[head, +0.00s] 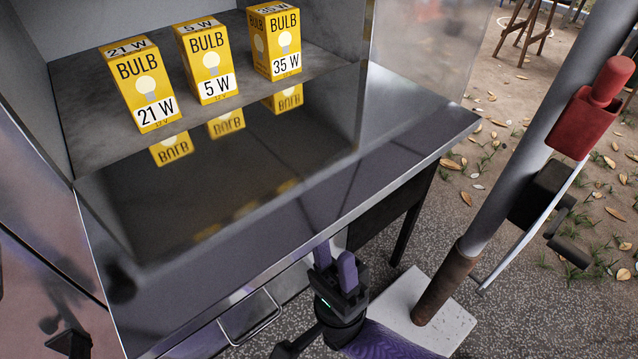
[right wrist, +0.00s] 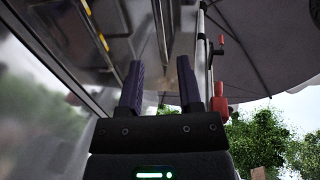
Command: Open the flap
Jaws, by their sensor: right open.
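A shiny dark panel (head: 250,200), which looks like the flap, lies folded out flat in front of the open compartment in the head view. A metal bar handle (head: 252,322) shows below its front edge; I cannot tell what it is fixed to. My right gripper (head: 335,262) points up just at the panel's front edge, to the right of the handle. Its purple fingers are apart with nothing between them, as the right wrist view also shows (right wrist: 161,88). Whether a finger touches the edge is unclear. My left gripper is out of view.
Yellow bulb boxes marked 21 W (head: 143,88), 5 W (head: 208,62) and 35 W (head: 274,42) stand in the compartment. A grey pole (head: 530,130) with a red crank handle (head: 590,115) rises from a pale base (head: 400,305) at right. Paved ground lies between.

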